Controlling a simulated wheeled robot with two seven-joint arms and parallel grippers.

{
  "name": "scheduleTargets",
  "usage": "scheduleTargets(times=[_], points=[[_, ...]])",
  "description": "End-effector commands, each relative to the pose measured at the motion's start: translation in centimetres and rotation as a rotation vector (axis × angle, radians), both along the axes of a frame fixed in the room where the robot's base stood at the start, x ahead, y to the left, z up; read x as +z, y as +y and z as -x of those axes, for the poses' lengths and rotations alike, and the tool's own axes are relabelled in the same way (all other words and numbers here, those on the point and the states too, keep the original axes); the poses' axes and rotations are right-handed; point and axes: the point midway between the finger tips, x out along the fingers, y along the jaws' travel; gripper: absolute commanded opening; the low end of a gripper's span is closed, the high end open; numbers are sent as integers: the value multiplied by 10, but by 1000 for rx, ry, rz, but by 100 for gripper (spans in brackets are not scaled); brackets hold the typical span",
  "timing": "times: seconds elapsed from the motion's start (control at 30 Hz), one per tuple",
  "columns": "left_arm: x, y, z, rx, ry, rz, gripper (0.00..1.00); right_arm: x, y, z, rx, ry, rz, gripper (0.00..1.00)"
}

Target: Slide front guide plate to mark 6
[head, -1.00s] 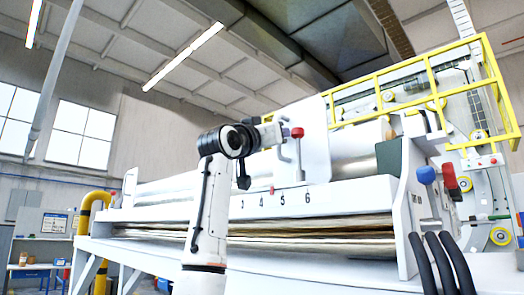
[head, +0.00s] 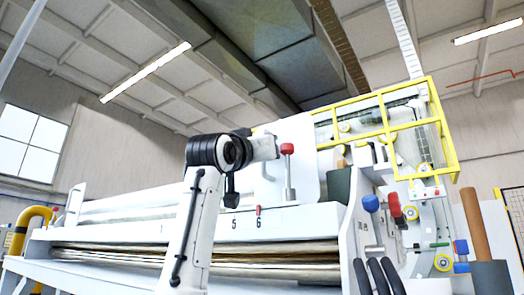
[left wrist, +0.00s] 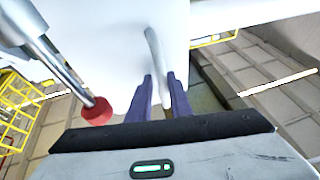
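The front guide plate (head: 306,150) is a white upright panel on the machine's rail in the head view. A post with a red knob (head: 287,149) stands at its face; the red knob also shows in the left wrist view (left wrist: 97,110). A small red pointer (head: 258,210) below the plate stands at mark 6 (head: 258,222), right of mark 5. In the head view my arm partly hides this hold. My right gripper is out of view.
The white machine bed with layered coil material (head: 290,247) runs below the rail. Blue (head: 371,203) and red (head: 394,204) knobs stand at its right end, near black hoses. A yellow railing (head: 390,115) is behind. My left arm covers the lower marks.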

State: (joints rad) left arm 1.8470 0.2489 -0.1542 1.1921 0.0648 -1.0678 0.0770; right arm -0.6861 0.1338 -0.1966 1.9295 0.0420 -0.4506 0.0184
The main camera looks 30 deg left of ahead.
Motion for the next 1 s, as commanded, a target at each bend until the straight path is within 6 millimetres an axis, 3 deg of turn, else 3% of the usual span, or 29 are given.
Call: scheduleTargets(times=[0.47, 0.7, 1.0], points=[[0, 1, 4, 2, -6, -1, 18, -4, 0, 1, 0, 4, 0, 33], [-17, -6, 39, 2, -11, -2, 18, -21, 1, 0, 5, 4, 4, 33], [-35, -15, 85, 2, -7, -1, 18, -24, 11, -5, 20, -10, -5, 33]])
